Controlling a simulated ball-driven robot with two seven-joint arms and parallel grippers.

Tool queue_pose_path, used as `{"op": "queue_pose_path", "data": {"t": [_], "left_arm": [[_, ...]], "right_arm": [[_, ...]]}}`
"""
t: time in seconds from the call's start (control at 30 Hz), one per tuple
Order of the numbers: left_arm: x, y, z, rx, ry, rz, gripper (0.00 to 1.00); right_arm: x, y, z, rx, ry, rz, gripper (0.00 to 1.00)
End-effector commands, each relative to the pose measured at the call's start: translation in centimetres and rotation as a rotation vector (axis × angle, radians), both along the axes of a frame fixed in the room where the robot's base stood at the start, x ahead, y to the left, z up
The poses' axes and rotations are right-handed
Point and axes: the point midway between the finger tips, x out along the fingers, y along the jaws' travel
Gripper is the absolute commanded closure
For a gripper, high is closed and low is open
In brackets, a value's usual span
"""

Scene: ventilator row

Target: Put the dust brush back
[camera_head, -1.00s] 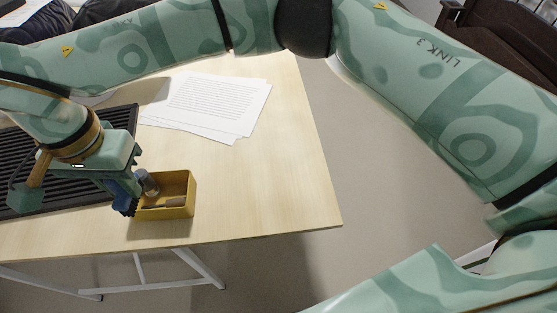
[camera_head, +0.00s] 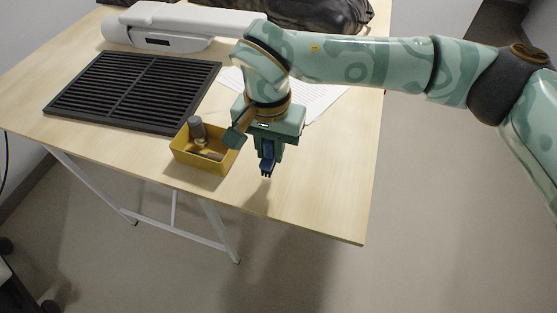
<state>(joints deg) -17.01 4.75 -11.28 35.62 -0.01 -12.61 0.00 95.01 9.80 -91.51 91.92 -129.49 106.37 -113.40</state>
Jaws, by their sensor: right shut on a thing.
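My right gripper (camera_head: 267,166) is held over the light wooden table (camera_head: 335,205), near its front edge. It is shut on a small blue piece with dark tips pointing down, which I take to be the dust brush (camera_head: 267,158); the fingers hide most of it. A yellow open bin (camera_head: 205,163) stands just left of the gripper, apart from it. In the bin are an upright grey cylinder (camera_head: 197,128) and a low brownish item (camera_head: 208,154). My left gripper is out of view.
A black slatted grille (camera_head: 130,90) lies left of the bin. A white device (camera_head: 180,25) and a dark bag (camera_head: 305,12) are at the back. White paper sheets (camera_head: 318,98) lie partly behind my arm. The table's front right is clear.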

Motion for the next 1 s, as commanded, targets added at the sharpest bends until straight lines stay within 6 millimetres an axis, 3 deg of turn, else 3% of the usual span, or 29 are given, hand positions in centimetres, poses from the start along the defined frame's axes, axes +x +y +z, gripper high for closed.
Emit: {"op": "queue_pose_path", "data": {"t": [0.27, 0.43, 0.8, 0.83, 0.9, 1.0], "left_arm": [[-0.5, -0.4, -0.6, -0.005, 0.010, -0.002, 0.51], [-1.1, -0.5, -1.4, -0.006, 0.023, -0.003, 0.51], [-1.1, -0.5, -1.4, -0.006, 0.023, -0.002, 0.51], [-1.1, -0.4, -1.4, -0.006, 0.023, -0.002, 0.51], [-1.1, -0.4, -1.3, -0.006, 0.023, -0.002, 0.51], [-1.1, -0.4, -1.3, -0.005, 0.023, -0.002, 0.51]], "right_arm": [[0.7, -1.5, -2.1, 0.001, 0.002, -0.001, 1.00], [0.7, -1.5, -4.9, 0.002, 0.003, 0.000, 1.00], [0.7, -1.5, -5.3, 0.001, -0.003, 0.001, 1.00], [0.7, -1.5, -5.3, 0.001, -0.003, 0.001, 0.76], [0.7, -1.5, -5.2, 0.001, -0.003, 0.000, 0.57], [0.7, -1.5, -5.2, 0.002, -0.002, 0.000, 0.57]]}}
